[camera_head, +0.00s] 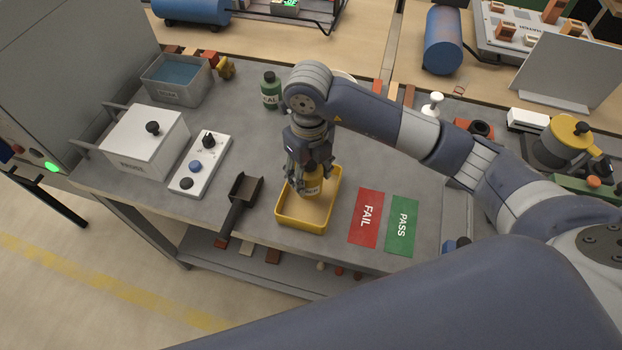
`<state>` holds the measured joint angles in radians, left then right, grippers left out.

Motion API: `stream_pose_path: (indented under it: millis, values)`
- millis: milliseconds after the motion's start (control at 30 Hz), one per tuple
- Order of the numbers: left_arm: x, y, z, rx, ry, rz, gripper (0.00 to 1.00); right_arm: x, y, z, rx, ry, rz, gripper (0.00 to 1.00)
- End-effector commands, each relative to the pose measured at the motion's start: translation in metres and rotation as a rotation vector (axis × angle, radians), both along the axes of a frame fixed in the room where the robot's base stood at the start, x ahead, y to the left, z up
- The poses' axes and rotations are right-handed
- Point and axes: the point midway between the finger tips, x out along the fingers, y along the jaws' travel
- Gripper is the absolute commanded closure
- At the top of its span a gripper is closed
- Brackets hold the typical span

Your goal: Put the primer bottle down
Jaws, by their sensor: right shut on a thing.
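The gripper's fingers hide the bottle's top. My left gripper does not show.
A red FAIL mat (366,217) and a green PASS mat (401,226) lie right of the tray. A dark scoop-like pan (244,188) lies left of it. A white switch panel (199,165) is further left.

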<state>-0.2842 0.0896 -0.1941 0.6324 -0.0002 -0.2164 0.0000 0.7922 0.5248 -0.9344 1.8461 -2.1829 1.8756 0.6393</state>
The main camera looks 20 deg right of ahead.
Motion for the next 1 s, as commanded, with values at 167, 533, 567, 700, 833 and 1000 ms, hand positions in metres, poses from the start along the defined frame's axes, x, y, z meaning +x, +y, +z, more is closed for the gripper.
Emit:
stream_pose_path:
  millis: [167,533,567,700,833,1000]
  values:
    - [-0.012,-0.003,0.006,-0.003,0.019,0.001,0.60,-0.001,0.000,-0.019,-0.001,0.004,0.000,0.83]
    - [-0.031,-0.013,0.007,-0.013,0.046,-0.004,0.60,0.000,0.000,-0.037,-0.001,-0.001,0.001,0.83]
    - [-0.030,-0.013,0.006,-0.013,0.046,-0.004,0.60,0.000,0.000,-0.038,-0.001,-0.001,0.001,0.83]
    - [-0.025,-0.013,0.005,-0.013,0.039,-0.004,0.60,0.000,0.000,-0.040,-0.001,-0.001,0.001,0.40]
    - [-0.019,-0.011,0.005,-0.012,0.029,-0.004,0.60,0.000,0.000,-0.040,-0.001,0.000,0.001,0.31]
    - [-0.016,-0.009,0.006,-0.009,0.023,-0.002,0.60,0.000,0.000,-0.040,-0.001,0.000,0.001,0.31]
